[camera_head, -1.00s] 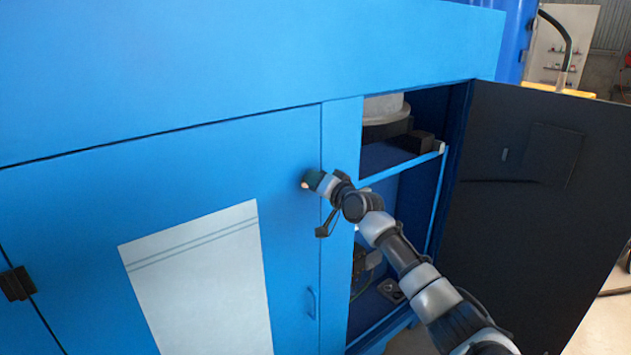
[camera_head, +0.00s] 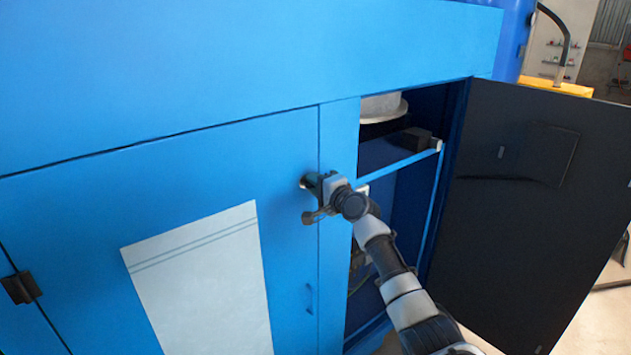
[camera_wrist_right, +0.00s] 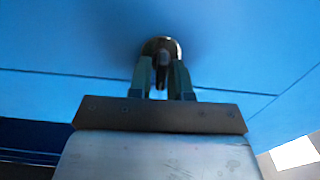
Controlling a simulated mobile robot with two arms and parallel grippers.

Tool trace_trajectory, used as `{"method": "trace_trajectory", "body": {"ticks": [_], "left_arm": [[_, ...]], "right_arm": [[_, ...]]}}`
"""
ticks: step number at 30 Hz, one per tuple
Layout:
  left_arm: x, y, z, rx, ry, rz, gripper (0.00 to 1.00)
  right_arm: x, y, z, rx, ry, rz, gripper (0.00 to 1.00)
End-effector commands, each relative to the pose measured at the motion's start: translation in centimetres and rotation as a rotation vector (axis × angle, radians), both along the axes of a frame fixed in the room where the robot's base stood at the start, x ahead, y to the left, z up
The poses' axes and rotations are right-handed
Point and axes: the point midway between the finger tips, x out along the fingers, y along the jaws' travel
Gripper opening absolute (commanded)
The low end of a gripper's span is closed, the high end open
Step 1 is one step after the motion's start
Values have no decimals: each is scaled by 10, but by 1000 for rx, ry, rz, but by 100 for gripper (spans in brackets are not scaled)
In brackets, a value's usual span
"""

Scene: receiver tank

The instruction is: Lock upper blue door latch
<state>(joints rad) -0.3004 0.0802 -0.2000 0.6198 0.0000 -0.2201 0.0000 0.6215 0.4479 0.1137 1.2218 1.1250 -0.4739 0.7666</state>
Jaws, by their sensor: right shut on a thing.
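The blue door (camera_head: 280,240) on the left is closed in its frame. Its upper latch (camera_head: 305,183) is a small round fitting near the door's right edge, mostly covered by my right gripper (camera_head: 313,184). In the right wrist view the latch (camera_wrist_right: 161,46) shows as a round dark metal piece with a small tab in its middle. The two fingers of my right gripper (camera_wrist_right: 164,80) are shut on the tab, one on each side. How far the latch is turned is hard to tell. My left gripper is not in view.
A dark door (camera_head: 540,190) stands wide open at the right. The open cabinet bay (camera_head: 400,190) beside my right arm holds a shelf edge and equipment. A white sheet (camera_head: 205,280) and a lower handle (camera_head: 309,298) are on the closed door.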

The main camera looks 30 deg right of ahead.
Motion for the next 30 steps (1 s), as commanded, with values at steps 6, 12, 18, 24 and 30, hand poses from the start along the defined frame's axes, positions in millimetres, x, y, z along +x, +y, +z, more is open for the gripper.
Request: {"method": "trace_trajectory", "body": {"ticks": [6,12,18,24,30], "left_arm": [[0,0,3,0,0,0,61],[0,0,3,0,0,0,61],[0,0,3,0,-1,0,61],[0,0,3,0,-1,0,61],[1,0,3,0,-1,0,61]], "right_arm": [[0,0,-1,50,6,0,0],[0,0,-2,61,7,0,0],[0,0,-2,60,7,0,0],[0,0,-2,59,6,0,35],[0,0,-1,58,6,0,35]]}}
